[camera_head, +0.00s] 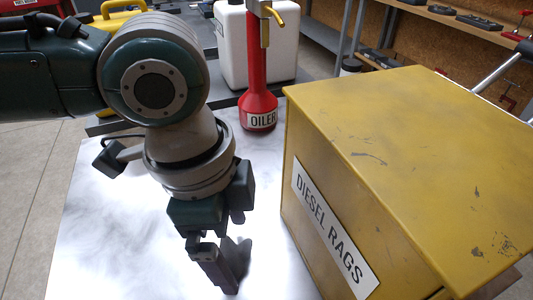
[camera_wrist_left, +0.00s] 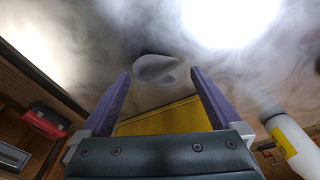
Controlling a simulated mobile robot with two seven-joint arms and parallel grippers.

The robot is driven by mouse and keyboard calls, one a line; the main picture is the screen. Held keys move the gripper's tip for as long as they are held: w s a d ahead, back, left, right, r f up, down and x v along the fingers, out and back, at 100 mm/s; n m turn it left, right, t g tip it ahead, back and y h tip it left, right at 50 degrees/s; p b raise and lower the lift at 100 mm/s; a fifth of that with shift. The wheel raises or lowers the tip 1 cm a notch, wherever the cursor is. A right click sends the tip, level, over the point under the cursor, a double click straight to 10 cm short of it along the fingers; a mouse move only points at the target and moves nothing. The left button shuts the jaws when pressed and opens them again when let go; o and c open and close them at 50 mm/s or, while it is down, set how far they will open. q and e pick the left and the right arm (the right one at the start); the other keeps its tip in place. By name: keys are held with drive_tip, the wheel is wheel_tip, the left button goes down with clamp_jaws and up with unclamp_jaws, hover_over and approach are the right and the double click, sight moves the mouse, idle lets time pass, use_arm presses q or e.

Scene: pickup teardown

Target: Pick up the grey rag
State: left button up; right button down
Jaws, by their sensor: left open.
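The grey rag (camera_wrist_left: 155,68) is a small crumpled grey shape on the shiny worktop, just beyond and between my fingertips in the left wrist view. In the head view a bit of grey (camera_head: 243,248) shows beside my fingers; most of it is hidden behind them. My left gripper (camera_head: 222,284) points down over the worktop, left of the yellow box. Its two purple fingers also show in the left wrist view (camera_wrist_left: 160,80), spread apart with nothing between them. My right gripper is not in view.
A yellow box labelled "DIESEL RAGS" (camera_head: 400,160) stands close on the right. A red oiler (camera_head: 258,112) and a white container (camera_head: 285,50) stand behind. The shiny worktop (camera_head: 110,220) is clear to the left. Shelves (camera_head: 450,20) stand at the back right.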

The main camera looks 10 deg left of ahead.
use_arm(q)
drive_tip(key=shift+d+f, duration=0.1)
drive_tip(key=shift+f, duration=0.8)
drive_tip(key=shift+c, duration=0.3)
drive_tip(key=c, duration=1.4)
